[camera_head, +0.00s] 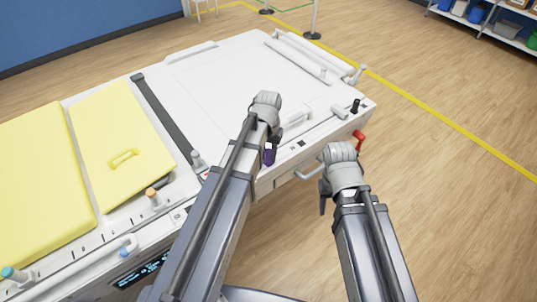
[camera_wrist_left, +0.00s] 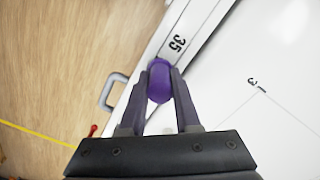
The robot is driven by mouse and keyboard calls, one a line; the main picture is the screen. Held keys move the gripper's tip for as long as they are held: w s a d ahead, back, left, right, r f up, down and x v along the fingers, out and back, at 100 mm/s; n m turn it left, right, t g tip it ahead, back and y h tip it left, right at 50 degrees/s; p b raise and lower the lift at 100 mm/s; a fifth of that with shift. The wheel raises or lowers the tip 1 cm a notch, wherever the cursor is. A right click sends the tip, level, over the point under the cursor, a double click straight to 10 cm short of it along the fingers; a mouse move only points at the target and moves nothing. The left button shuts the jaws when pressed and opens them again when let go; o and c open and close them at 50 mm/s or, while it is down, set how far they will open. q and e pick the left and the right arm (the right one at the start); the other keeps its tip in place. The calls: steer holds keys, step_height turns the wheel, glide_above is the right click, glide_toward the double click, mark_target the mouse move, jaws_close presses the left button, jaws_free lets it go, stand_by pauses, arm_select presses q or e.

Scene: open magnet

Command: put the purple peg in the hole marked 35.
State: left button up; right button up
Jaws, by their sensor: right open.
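The purple peg (camera_wrist_left: 159,82) is between the fingertips of my left gripper (camera_wrist_left: 160,90), which touch it on both sides in the left wrist view. The black mark 35 (camera_wrist_left: 177,44) is on the white rail just beyond the peg. The hole itself is not visible, and I cannot tell whether the peg's lower end is inside it. In the head view, my left gripper (camera_head: 268,153) is over the table's front edge, mostly hidden by its arm. My right gripper (camera_head: 324,200) is open and empty, off the table's front edge.
The white magnet table (camera_head: 220,85) carries a yellow pad (camera_head: 115,150) with a handle at left. A red handle (camera_head: 359,139) and a grey metal handle (camera_head: 309,172) stick out near my right gripper.

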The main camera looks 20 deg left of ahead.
arm_select(q)
steer(key=o, duration=0.5)
step_height(320, 180, up, 8)
steer(key=p, duration=0.8)
steer(key=s+d+m, duration=0.1)
steer(key=s+d, duration=0.2)
steer(key=s, duration=0.1)
steer(key=s+d+m, duration=0.1)
steer(key=s+d, duration=0.3)
steer(key=s, duration=0.1)
steer(key=s+d+m+y, duration=0.1)
steer(key=s+d, duration=0.2)
steer(key=s, duration=0.2)
steer(key=shift+s+d, duration=0.15)
steer(key=shift+d, duration=0.1)
